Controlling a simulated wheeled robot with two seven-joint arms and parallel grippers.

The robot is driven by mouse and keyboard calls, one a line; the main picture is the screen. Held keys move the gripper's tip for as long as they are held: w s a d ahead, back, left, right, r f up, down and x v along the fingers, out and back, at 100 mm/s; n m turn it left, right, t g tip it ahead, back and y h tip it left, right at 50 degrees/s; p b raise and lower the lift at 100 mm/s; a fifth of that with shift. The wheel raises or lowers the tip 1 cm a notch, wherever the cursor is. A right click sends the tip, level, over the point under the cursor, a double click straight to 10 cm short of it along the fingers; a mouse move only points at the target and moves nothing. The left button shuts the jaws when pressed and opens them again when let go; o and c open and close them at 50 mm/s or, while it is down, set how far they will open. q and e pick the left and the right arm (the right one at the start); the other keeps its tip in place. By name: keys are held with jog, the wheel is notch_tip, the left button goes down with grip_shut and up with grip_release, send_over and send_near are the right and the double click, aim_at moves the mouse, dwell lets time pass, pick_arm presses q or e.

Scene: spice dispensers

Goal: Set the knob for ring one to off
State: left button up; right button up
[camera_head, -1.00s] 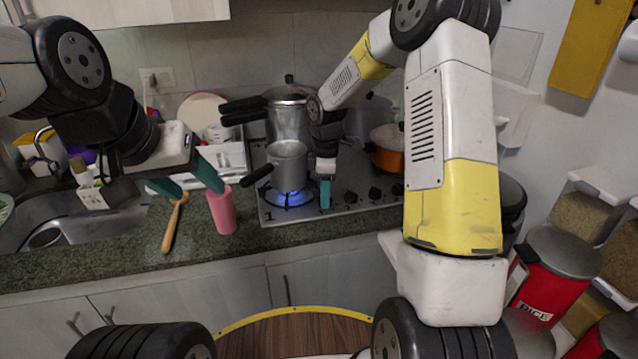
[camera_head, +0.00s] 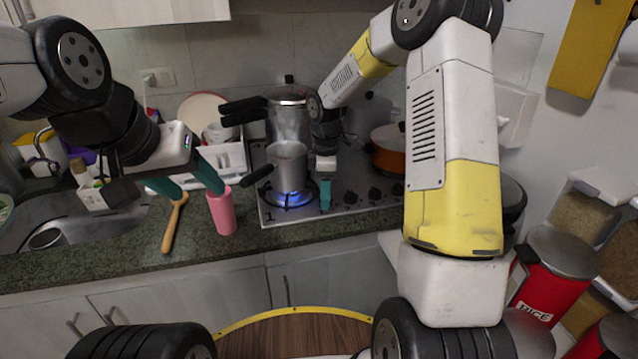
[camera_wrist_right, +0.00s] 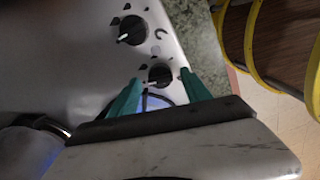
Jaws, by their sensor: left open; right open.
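The hob (camera_head: 300,213) has a row of black knobs along its front right, and a "1" is printed at its front left corner. A blue flame (camera_head: 290,198) burns under the small pot (camera_head: 288,165) on the front left ring. My right gripper (camera_head: 325,197) points down at the hob just right of that flame. In the right wrist view its open teal fingers (camera_wrist_right: 161,82) stand on either side of a black knob (camera_wrist_right: 160,74); contact cannot be told. Another knob (camera_wrist_right: 132,30) lies beyond. My left gripper (camera_head: 187,188) is open above the counter.
A pink cup (camera_head: 222,211) and a wooden utensil (camera_head: 172,225) stand and lie on the counter near my left gripper. The sink (camera_head: 75,225) is at the left.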

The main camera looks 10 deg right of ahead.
notch_tip(320, 180, up, 7)
jog(key=shift+r, duration=0.15)
dwell(0.4)
